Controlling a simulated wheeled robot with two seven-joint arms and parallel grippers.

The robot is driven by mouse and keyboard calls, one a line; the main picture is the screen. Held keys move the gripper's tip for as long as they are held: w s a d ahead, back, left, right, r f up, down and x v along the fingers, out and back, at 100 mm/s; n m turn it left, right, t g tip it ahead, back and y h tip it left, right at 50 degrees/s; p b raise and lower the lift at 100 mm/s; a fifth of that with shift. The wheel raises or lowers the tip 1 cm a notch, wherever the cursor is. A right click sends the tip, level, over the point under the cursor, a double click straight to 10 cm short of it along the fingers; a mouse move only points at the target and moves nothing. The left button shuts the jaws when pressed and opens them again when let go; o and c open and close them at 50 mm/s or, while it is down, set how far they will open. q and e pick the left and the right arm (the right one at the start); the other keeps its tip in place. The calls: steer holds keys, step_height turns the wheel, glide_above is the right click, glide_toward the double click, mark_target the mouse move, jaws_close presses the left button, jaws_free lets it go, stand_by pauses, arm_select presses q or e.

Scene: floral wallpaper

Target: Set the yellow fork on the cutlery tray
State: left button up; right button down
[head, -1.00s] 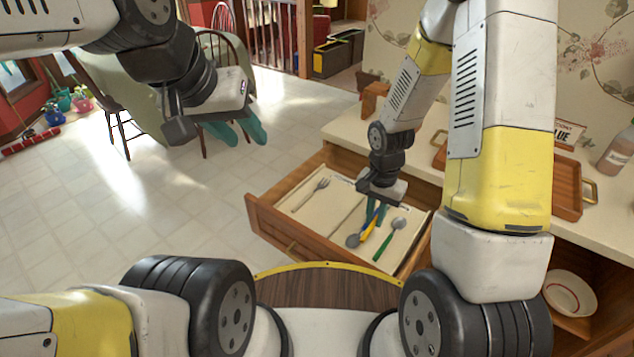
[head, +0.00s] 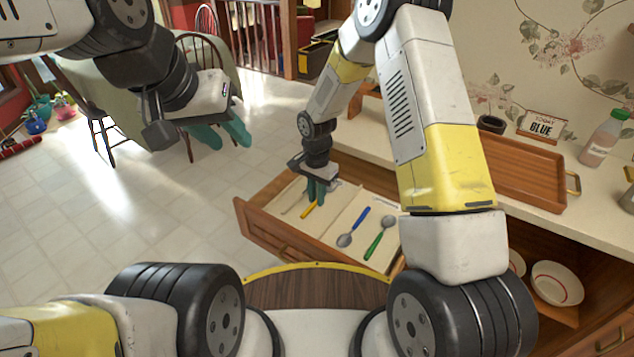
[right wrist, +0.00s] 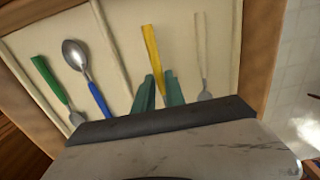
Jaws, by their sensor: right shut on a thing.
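The yellow fork (right wrist: 151,48) shows its yellow handle between the green fingers of my right gripper (right wrist: 158,92) in the right wrist view; its other end is hidden. In the head view my right gripper (head: 316,192) is shut on it over the left section of the open, cream-lined cutlery drawer (head: 345,212). A pale-handled fork (right wrist: 202,58) lies beside it. I cannot tell whether the yellow fork touches the lining. A wooden tray (head: 520,170) with a brass handle lies on the counter. My left gripper (head: 221,134) is open and empty, over the floor.
A blue-handled spoon (head: 353,226) and a green-handled spoon (head: 380,238) lie in the drawer's right section, past a thin divider (right wrist: 111,46). A bottle (head: 603,138) and sign (head: 543,127) stand on the counter. A bowl (head: 556,283) sits in the lower cabinet.

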steer(key=shift+f, duration=1.35)
steer(key=shift+f, duration=0.1)
steer(key=c, duration=1.4)
jaws_free()
